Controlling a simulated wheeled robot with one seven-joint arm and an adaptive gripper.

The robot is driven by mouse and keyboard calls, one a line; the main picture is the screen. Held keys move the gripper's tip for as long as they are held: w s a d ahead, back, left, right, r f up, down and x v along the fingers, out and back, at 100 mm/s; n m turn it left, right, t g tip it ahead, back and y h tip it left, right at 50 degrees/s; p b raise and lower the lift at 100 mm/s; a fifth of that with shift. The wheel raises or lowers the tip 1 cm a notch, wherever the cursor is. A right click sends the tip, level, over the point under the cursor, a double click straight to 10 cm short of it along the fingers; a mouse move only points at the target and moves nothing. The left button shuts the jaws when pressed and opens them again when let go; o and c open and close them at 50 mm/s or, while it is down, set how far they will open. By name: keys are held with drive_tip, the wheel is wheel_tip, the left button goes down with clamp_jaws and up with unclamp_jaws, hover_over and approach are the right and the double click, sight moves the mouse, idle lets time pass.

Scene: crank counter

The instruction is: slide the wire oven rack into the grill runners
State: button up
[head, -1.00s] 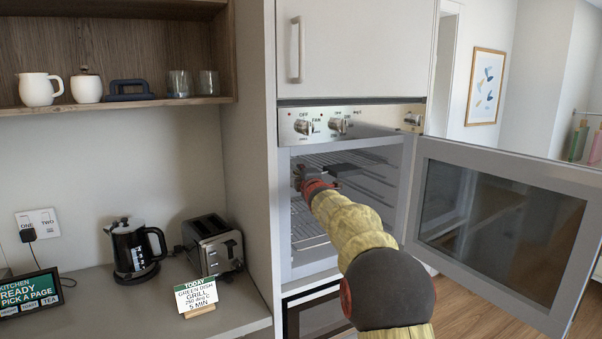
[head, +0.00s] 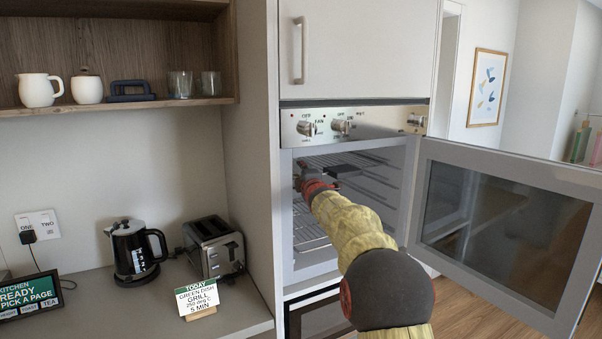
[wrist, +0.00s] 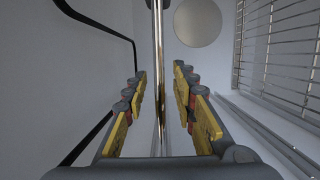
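The wire oven rack (wrist: 159,70) shows edge-on in the wrist view as a thin shiny line running inward between my fingers. In the head view, wire bars (head: 336,159) show level in the upper part of the oven cavity, partly hidden by my gripper. My gripper (wrist: 160,88) is inside the oven mouth with its yellow-padded fingers spread, one on each side of the rack edge. A gap shows between the rack and each finger. The runners on the side walls are hard to tell from the wires.
A second wire shelf (head: 308,232) lies lower in the oven; wires (wrist: 292,45) show at the right of the wrist view. The oven door (head: 500,225) stands open to the right. A toaster (head: 215,247) and kettle (head: 136,250) stand on the left counter.

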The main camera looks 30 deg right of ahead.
drive_tip(key=shift+f, duration=0.15)
drive_tip(key=v, duration=1.2)
